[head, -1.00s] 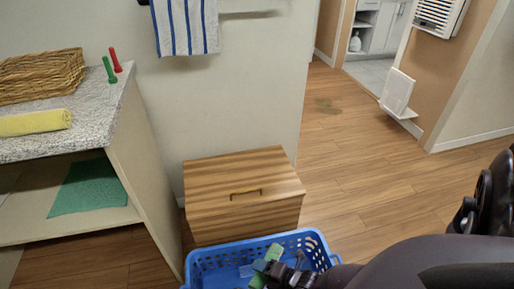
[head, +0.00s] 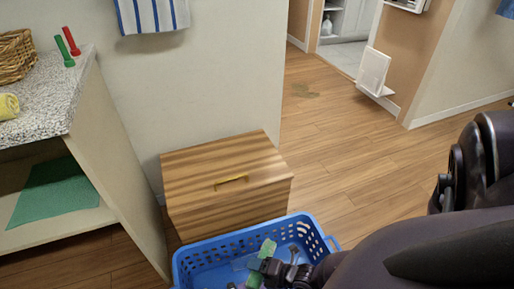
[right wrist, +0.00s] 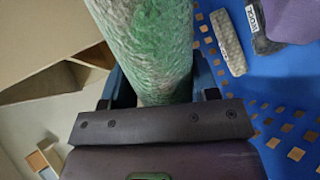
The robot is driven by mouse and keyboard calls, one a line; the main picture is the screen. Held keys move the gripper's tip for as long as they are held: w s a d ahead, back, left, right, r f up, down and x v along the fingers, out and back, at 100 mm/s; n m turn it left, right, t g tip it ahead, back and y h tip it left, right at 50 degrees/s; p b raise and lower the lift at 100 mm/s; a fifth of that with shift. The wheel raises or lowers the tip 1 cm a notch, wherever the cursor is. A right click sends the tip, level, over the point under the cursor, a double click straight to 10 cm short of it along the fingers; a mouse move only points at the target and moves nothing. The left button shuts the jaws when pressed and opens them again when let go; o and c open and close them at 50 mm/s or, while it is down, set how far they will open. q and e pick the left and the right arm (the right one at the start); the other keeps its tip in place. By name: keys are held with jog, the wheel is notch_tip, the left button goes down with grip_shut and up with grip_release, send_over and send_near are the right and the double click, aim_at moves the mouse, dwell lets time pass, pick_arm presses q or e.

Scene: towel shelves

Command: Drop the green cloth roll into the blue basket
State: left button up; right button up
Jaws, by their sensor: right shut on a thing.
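The green cloth roll (head: 267,249) is held at the blue basket (head: 206,246), over its open top in the head view. My right gripper (head: 274,268) is shut on the roll. In the right wrist view the roll (right wrist: 150,45) stands up between the fingers (right wrist: 158,100), mottled green and whitish. The blue basket's perforated inside (right wrist: 212,75) fills the right of that view. I cannot tell how far the roll is above the basket floor. My left gripper is not in view.
Other items lie in the basket, including a pale ribbed bar (right wrist: 228,42). A wooden box (head: 228,180) with a handle stands behind the basket. A shelf unit (head: 120,190) at left holds a flat green cloth (head: 55,192). Open floor (head: 345,150) lies right.

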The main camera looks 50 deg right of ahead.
jog(key=o, duration=1)
jog(key=shift+s+r, duration=0.15)
jog(key=shift+s, duration=0.05)
pick_arm(q)
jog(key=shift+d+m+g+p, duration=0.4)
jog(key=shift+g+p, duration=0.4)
jog(key=shift+p, duration=1.05)
pick_arm(e)
jog(key=v, duration=1)
jog(key=shift+s+d, duration=0.15)
jog(key=shift+s, duration=0.05)
